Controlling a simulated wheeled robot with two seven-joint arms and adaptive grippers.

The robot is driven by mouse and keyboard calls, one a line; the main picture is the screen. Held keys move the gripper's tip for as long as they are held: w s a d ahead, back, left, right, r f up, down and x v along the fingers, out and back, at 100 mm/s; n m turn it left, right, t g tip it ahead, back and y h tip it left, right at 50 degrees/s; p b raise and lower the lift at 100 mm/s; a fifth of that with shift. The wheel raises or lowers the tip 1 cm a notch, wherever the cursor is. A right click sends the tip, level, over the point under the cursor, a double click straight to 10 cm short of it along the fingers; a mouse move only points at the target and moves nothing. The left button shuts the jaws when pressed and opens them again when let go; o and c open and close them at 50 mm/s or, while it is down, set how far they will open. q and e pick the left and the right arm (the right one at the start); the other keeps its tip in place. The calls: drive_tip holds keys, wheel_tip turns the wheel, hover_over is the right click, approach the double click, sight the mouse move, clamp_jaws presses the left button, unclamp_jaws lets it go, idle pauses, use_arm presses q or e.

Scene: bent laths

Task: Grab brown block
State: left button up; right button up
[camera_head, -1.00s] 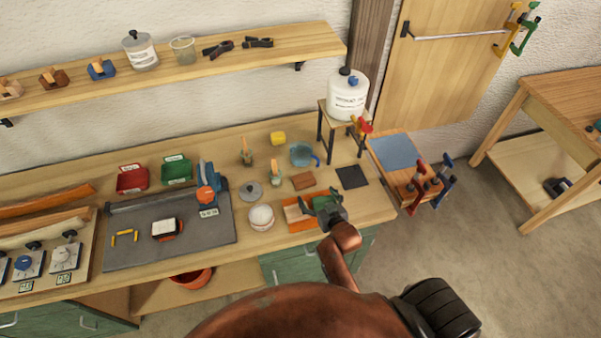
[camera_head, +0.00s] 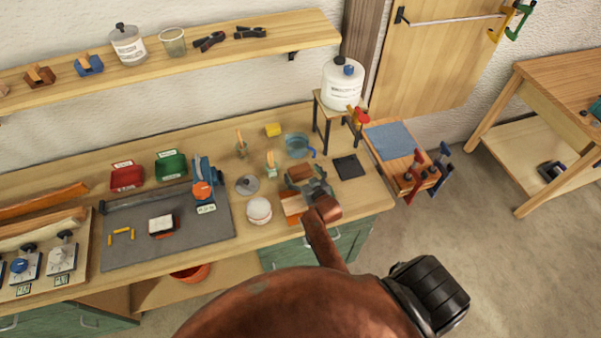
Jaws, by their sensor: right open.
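The brown block (camera_head: 299,172) lies on the workbench, right of the brush in a small pot. My right gripper (camera_head: 305,184) is open over the bench, close to the block's near side. Its fingers partly overlap the block in the camera_head view, and I cannot tell whether they touch it. My left gripper is not in view.
An orange piece (camera_head: 292,204) lies just beside the gripper, partly hidden by it. A black square pad (camera_head: 348,167) is to the right, a blue jug (camera_head: 297,146) behind. A white round pot (camera_head: 259,210) and a grey lid (camera_head: 247,184) stand to the left.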

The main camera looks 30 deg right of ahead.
drive_tip(key=c, duration=1.3)
drive_tip(key=shift+r, duration=0.1)
